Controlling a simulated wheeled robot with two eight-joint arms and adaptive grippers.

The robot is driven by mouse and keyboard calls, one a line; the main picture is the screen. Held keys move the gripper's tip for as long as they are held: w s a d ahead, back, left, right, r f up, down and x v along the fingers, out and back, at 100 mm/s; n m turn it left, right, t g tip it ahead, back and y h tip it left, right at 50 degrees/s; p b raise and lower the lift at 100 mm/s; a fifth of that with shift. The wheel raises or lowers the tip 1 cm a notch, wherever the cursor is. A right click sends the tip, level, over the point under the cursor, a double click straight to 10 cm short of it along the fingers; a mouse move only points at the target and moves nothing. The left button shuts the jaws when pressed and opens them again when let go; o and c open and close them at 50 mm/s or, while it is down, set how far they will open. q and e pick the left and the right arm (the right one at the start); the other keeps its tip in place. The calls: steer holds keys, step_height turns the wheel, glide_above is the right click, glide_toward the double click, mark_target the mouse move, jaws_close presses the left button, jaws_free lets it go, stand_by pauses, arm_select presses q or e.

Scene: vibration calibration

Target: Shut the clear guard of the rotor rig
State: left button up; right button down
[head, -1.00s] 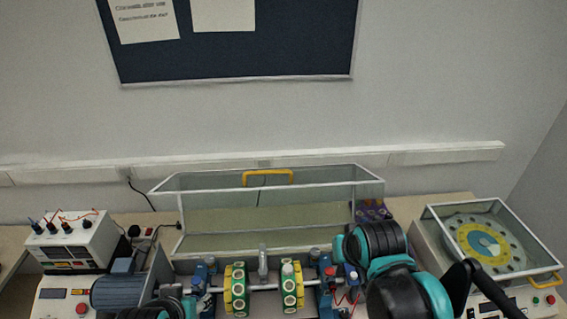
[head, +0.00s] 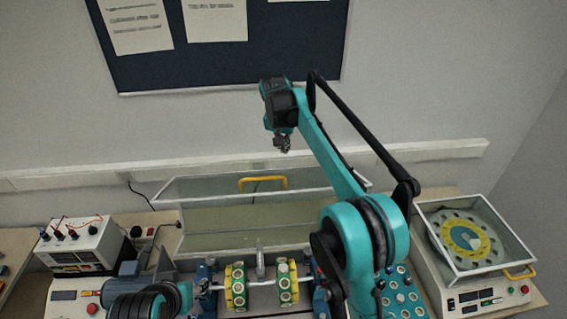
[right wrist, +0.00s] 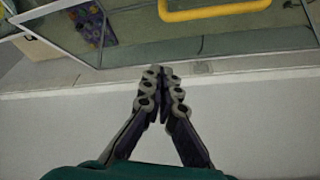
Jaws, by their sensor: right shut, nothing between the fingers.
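The clear guard (head: 212,188) of the rotor rig stands open, tilted up at the back of the rig. It has a white frame and a yellow handle (head: 263,183) on its upper part. The rotor shaft with its yellow-green discs (head: 238,287) lies uncovered in front. My right gripper (head: 283,143) is shut and empty, above the guard and apart from it. In the right wrist view the shut fingertips (right wrist: 161,90) show near the guard's white edge, with the yellow handle (right wrist: 215,10) at the top. My left gripper is out of view; only part of that arm shows.
A white power unit (head: 80,247) with red leads stands at the left. A second device with a clear cover and a yellow dial (head: 467,238) stands at the right. A tray of small round parts (head: 403,297) is near my right arm. The wall is close behind.

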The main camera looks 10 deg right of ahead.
steer(key=x, duration=1)
steer(key=shift+a+f, duration=0.1)
steer(key=s, duration=0.1)
steer(key=s+a, duration=0.1)
steer(key=s+p, duration=0.1)
steer(key=s, duration=0.1)
steer(key=shift+a+r, duration=0.2)
steer(key=shift+a, duration=0.1)
steer(key=shift+w+f, duration=0.1)
steer(key=shift+w, duration=0.05)
